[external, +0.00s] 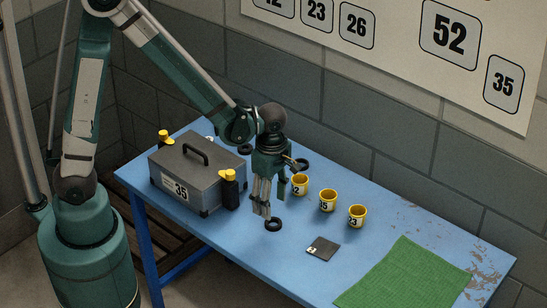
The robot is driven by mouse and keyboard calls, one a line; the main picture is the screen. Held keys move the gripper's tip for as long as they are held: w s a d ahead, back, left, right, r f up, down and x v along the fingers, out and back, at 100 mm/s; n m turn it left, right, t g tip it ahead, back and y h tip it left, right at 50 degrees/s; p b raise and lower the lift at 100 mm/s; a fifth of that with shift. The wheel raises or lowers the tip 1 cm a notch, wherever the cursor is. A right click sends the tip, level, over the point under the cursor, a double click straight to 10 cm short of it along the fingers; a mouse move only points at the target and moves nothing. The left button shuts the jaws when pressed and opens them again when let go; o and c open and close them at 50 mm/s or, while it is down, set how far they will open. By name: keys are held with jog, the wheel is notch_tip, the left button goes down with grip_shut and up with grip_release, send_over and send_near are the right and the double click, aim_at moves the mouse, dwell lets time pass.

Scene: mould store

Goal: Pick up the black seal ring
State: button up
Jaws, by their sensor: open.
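Three black rings lie on the blue table (225,225). One black ring (273,219) lies nearest the camera, just below my gripper's fingers. A second black ring (303,170) lies behind and to the right of my gripper, partly hidden by it. A third black ring (245,150) lies farther back, to the right of the grey case. I cannot tell from this view which one is the seal ring. My gripper (272,203) points down, open, with nothing visible between its fingers. Its height above the table and any contact with the nearest ring are unclear.
A grey case (170,169) labelled 35 and a black bottle with yellow cap (230,190) stand left of my gripper. Yellow cups (328,201) stand to its right. A dark square plate (322,247) and a green mat (410,280) lie front right.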

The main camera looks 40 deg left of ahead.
aim_at(272, 225)
jog(key=shift+f, duration=1)
jog(key=shift+f, duration=0.15)
jog(key=shift+w+f+b, duration=0.2)
jog(key=shift+f+b, duration=0.55)
jog(key=shift+f, duration=1.7)
jog(key=c, duration=0.9)
